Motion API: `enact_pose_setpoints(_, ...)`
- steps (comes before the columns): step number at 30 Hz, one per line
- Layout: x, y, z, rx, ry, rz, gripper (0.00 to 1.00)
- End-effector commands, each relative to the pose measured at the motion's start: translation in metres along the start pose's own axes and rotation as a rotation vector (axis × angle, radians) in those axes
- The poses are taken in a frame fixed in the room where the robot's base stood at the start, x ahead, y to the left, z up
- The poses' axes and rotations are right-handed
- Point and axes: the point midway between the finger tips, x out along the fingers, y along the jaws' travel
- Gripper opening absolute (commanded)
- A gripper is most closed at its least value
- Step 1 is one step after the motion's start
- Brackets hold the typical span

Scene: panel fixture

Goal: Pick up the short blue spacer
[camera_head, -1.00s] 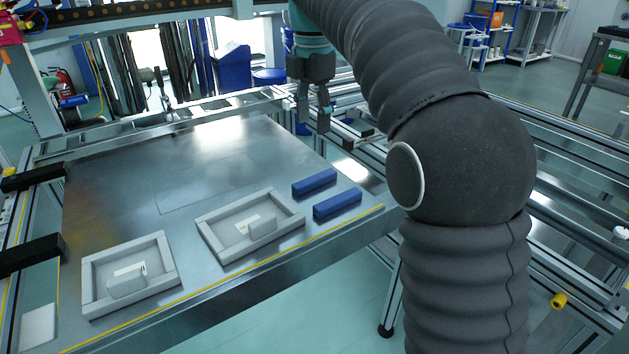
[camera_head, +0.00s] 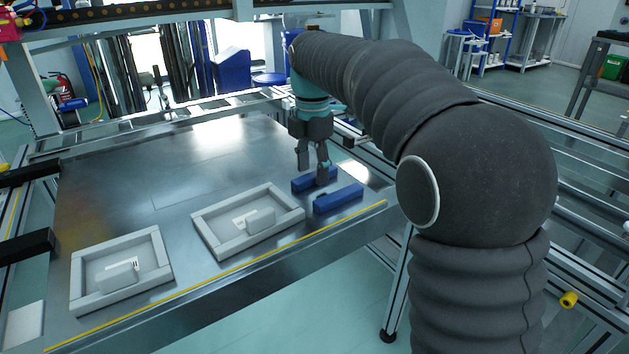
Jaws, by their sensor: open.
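Two blue spacers lie side by side near the right edge of the metal panel. The rear blue spacer (camera_head: 303,186) looks slightly shorter than the front blue spacer (camera_head: 338,199), but it is also farther away, so I cannot be sure which is the short one. My gripper (camera_head: 313,175) points down with its fingers apart and nothing held between them. Its fingertips are at the rear spacer and hide part of its top and right end. I cannot tell whether they touch it.
The front spacer lies close in front of the rear one. A light grey framed tray (camera_head: 205,235) with a small block stands left of the spacers. A similar tray (camera_head: 90,298) stands at the front left. The panel (camera_head: 130,190) behind them is bare.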

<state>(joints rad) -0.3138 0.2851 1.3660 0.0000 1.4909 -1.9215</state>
Motion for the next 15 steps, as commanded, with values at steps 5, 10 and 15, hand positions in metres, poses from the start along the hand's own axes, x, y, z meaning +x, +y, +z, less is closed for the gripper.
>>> enact_pose_setpoints(5,0.0078,-0.0001,0.0000,0.000,0.000,0.001,0.54)
enact_pose_setpoints(10,0.0074,-0.0002,0.0001,0.000,0.000,0.001,0.54)
enact_pose_setpoints(15,0.0073,-0.0002,0.0001,0.000,0.000,0.001,0.12)
